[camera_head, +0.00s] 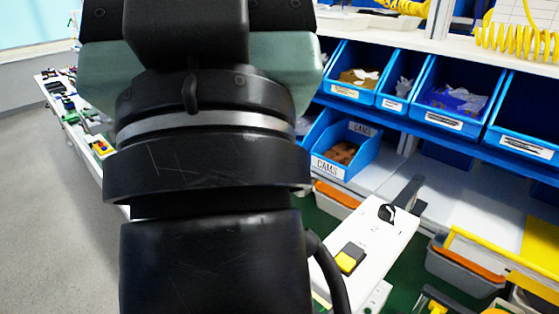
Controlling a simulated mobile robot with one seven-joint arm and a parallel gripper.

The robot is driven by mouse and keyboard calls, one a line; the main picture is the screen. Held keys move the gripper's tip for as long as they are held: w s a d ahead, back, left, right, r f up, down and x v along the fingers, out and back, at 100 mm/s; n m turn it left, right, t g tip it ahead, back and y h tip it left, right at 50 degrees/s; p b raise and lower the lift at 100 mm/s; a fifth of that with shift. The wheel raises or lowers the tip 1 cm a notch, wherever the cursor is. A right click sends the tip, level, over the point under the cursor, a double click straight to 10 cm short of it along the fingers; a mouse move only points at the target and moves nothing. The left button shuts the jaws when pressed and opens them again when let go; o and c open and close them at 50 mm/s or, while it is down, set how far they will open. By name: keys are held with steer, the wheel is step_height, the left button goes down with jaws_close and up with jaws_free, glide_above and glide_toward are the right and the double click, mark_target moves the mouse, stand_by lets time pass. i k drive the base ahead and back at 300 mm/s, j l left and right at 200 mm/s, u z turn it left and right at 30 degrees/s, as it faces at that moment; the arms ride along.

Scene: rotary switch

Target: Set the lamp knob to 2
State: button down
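A white box (372,238) stands at the lower right in the head view, partly hidden by my arm. A black rotary knob (388,212) with a light mark sits near its far end. A dark grey bar (408,192) slants up and right from the knob; I cannot tell whether it belongs to it. Small markings are printed beside the knob, too small to read surely, so its setting is unclear. A yellow-and-black switch (350,258) sits nearer on the same box. My black arm fills the left-centre, and my gripper is not visible. No lamp can be made out.
Blue bins (447,108) with parts line a shelf behind the box. A grey bin with an orange rim (465,265) is at the right, near yellow rails (500,257). A bench with small parts (75,110) is at the left; grey floor (45,220) is clear.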

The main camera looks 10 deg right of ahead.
mark_target(386, 213)
steer(key=i+l+z, duration=0.15)
steer(key=z, duration=0.2)
steer(key=i+l+z, duration=0.2)
steer(key=z, duration=0.15)
steer(key=i+l+z, duration=0.1)
steer(key=z, duration=0.25)
steer(key=i+j, duration=0.05)
steer(key=i, duration=0.05)
